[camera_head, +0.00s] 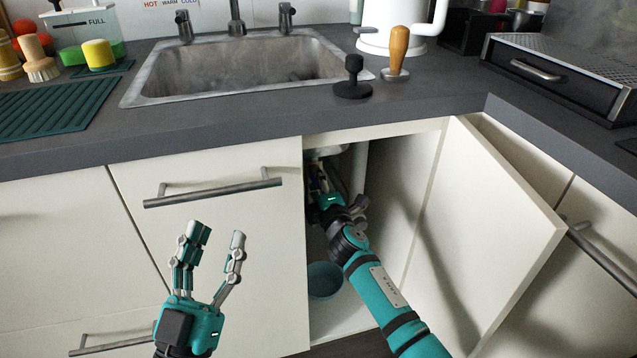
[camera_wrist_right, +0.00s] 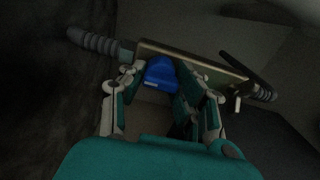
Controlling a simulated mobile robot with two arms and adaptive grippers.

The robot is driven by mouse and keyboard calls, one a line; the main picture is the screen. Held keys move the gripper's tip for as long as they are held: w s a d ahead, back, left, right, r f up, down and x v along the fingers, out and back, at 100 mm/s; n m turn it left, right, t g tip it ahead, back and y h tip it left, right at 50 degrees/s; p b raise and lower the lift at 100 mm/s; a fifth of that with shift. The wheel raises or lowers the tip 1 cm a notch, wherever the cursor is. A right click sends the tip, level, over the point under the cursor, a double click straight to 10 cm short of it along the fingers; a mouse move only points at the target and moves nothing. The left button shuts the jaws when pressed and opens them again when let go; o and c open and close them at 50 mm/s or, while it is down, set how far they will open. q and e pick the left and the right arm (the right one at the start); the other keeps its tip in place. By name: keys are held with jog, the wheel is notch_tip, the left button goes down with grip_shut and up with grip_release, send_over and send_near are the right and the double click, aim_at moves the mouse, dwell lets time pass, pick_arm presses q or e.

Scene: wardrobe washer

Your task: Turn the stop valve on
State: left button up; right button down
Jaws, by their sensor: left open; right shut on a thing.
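The stop valve shows in the right wrist view as a blue handle (camera_wrist_right: 161,74) in front of a pale plate or pipe, with ribbed grey hose ends at both sides. My right gripper (camera_wrist_right: 160,98) reaches into the open cabinet under the sink and is shut on the blue handle, its fingers on either side. In the head view my right gripper (camera_head: 330,196) is inside the cabinet, and the valve is mostly hidden behind it. My left gripper (camera_head: 216,245) is open and empty, in front of the closed drawer left of the opening.
The cabinet door (camera_head: 490,235) stands open to the right. A teal bowl (camera_head: 323,281) sits on the cabinet floor under my right arm. The sink (camera_head: 240,68) and the dark countertop (camera_head: 440,110) are above. A drawer handle (camera_head: 213,193) juts out near my left gripper.

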jog(key=c, duration=0.9)
grip_release()
jog(key=v, duration=1.2)
jog(key=shift+s, duration=0.1)
